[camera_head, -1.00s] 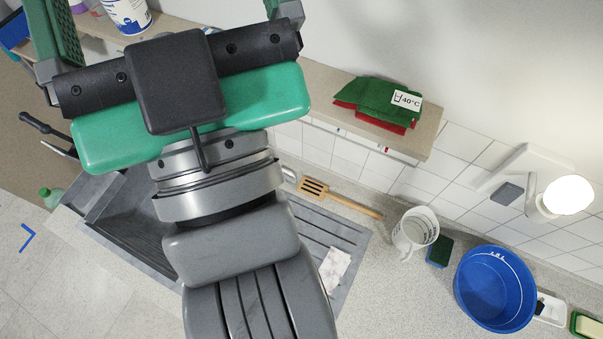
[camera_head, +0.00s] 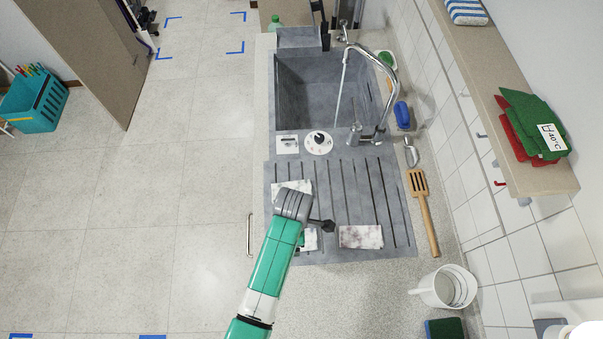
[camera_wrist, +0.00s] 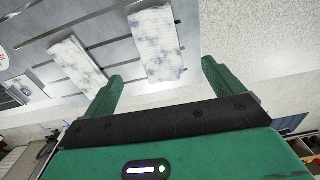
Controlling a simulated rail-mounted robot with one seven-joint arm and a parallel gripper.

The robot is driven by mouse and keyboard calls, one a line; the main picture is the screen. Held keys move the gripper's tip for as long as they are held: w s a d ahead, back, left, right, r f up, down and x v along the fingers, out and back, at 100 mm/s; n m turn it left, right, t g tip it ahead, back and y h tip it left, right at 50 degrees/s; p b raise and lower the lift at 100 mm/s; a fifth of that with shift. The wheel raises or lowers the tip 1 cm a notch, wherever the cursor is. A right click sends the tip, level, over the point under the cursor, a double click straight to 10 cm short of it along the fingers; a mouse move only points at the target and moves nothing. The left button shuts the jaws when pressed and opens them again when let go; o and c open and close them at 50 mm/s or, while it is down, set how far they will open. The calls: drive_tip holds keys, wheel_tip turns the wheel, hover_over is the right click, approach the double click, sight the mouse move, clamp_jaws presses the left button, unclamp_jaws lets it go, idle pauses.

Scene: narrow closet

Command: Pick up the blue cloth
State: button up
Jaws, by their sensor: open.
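A folded blue-and-white striped cloth (camera_head: 466,11) lies at the far end of the wall shelf, at the top right of the head view, partly cut off by the frame. It is the only blue cloth I can make out. My gripper (camera_wrist: 161,70) is open and empty in the wrist view, its two green fingers apart. In the head view it is mostly hidden by my own arm, above the sink's drainboard and well away from the striped cloth. A pale stained cloth (camera_wrist: 157,45) shows just beyond the fingers in the wrist view.
Red and green cloths (camera_head: 534,125) lie near on the same shelf (camera_head: 545,180). Pale stained cloths, one plain at right (camera_head: 361,237), lie on the drainboard (camera_head: 350,185). A tap (camera_head: 381,90) stands by the sink. A wooden spatula (camera_head: 424,210) and white jug (camera_head: 447,287) line the counter.

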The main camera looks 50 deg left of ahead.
drive_tip(key=shift+a+f, duration=0.15)
drive_tip(key=shift+f, duration=0.05)
wheel_tip(320, 180, down, 2)
drive_tip(key=shift+w+f, duration=0.1)
drive_tip(key=shift+f, duration=0.05)
wheel_tip(320, 180, down, 5)
drive_tip(key=shift+c, duration=0.2)
drive_tip(key=c, duration=1.1)
